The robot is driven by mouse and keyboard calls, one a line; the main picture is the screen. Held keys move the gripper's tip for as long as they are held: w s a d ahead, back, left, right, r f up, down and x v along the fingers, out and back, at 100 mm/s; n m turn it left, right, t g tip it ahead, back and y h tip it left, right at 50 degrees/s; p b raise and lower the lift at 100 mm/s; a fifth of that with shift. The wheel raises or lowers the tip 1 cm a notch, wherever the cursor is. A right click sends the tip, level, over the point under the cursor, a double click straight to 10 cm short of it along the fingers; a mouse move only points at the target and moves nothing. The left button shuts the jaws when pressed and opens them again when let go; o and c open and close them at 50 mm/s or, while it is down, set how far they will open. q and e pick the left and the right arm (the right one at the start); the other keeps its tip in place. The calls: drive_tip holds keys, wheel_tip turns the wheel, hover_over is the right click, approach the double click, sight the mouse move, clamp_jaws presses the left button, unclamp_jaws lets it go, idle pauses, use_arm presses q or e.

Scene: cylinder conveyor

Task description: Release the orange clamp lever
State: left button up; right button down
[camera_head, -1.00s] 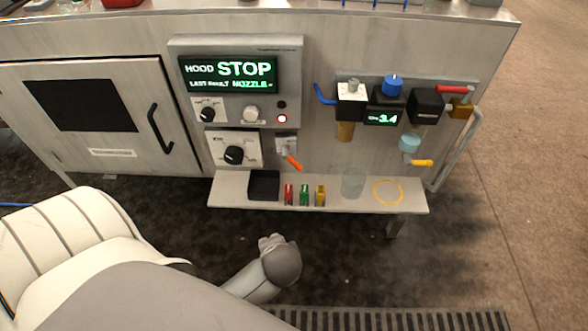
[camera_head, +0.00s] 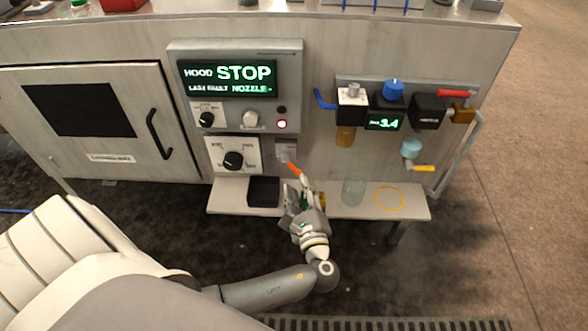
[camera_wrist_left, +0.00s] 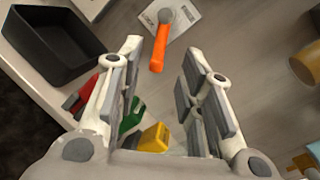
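The orange clamp lever (camera_head: 294,168) is on the cabinet front below the hood panel and points down to the right in the head view. In the left wrist view the lever (camera_wrist_left: 159,48) hangs from a round grey pivot on a pale plate (camera_wrist_left: 172,18). My left gripper (camera_head: 300,186) is just below the lever in the head view. In the left wrist view its fingers (camera_wrist_left: 160,62) are spread apart, with the lever's tip showing between them and nothing gripped. Whether a finger touches the lever cannot be told. My right gripper is not in view.
The shelf (camera_head: 228,196) holds a black tray (camera_head: 263,191), a clear cup (camera_head: 353,191) and a yellow ring (camera_head: 389,199). Red (camera_wrist_left: 84,94), green (camera_wrist_left: 130,116) and yellow (camera_wrist_left: 153,139) items lie under my left gripper. Valves and a blue knob (camera_head: 393,90) are at the right.

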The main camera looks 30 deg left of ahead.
sight(295, 171)
use_arm(q)
drive_tip(key=b+x, duration=0.1)
drive_tip(key=x, duration=0.6)
drive_tip(key=shift+w+a+f, duration=0.1)
drive_tip(key=shift+w+a, duration=0.1)
drive_tip(key=shift+a, duration=0.05)
drive_tip(key=shift+c, duration=0.4)
clamp_jaws()
